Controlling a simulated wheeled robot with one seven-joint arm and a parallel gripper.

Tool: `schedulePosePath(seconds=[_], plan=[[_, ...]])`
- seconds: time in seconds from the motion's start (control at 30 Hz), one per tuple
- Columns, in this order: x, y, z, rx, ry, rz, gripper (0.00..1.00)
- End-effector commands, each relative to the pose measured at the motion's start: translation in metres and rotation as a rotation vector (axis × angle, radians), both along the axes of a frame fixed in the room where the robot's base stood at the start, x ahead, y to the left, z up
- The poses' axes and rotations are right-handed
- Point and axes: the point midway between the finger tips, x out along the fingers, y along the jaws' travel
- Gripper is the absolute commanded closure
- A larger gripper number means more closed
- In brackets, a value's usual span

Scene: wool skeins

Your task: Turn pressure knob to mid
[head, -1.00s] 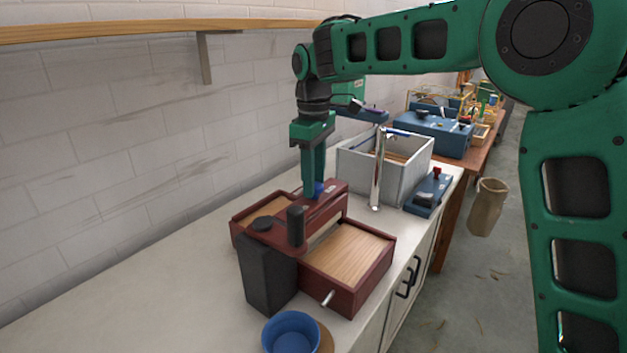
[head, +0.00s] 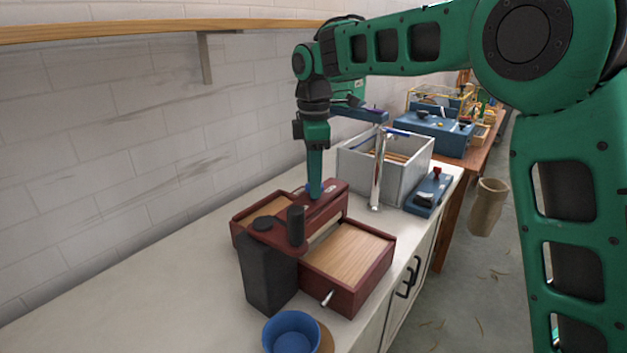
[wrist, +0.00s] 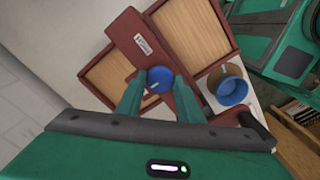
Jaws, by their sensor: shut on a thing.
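The pressure knob is a blue round knob (wrist: 159,79) with a pale pointer mark, on top of the dark red bridge of a red-framed machine (head: 350,292) with wooden panels. My gripper (wrist: 157,90) points down from above and is shut on the knob, one finger on each side. In the head view my gripper (head: 314,190) hides most of the knob, with a little blue showing at the fingertips. In the wrist view the mark on the knob points toward the lower left. A white label (wrist: 142,43) sits beside it on the bridge.
A black post (head: 296,225) and a dark block (head: 266,280) stand at the machine's near end. A blue bowl (head: 291,332) is in front. A grey bin (head: 405,175) and metal column (head: 377,170) stand behind, near a blue device (head: 432,195).

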Motion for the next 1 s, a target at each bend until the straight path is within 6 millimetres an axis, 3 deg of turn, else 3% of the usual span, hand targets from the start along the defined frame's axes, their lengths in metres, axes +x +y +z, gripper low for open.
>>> schedulePosePath(seconds=[0.4,0.43,0.5,0.83,1.0], plan=[[0.005,-0.004,0.003,0.004,-0.013,-0.008,0.88],[0.005,-0.004,0.003,0.004,-0.013,-0.008,0.59],[0.005,-0.003,0.003,0.003,-0.011,-0.006,0.47],[0.002,-0.001,0.004,0.003,-0.006,0.0,0.47],[0.003,-0.001,0.023,0.004,-0.008,0.0,0.47]])
